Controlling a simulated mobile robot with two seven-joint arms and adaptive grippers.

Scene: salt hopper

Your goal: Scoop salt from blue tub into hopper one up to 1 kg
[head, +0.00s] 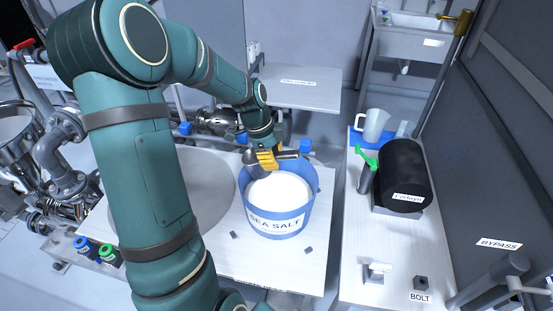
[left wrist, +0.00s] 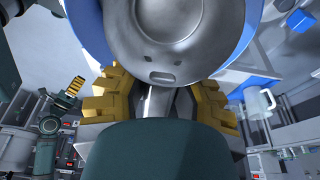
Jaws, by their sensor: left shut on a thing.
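The blue tub (head: 279,225), labelled SEA SALT, stands on the white table with white salt (head: 277,194) filling much of it. My left gripper (head: 268,160), with yellow fingers, is over the tub's back rim. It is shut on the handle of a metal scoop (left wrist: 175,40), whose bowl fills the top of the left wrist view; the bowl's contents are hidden. A steel funnel (head: 14,127) is at the far left of the head view; I cannot tell whether it is hopper one. Yellow ribbed fingers (left wrist: 75,87) at the left of the wrist view look like my right gripper's.
A round grey plate (head: 205,190) lies left of the tub, partly behind my arm. A bench on the right holds a black cylinder (head: 402,172), a green-topped item (head: 367,171) and a clear jug (head: 374,124). Steel pipework (head: 65,160) crowds the left.

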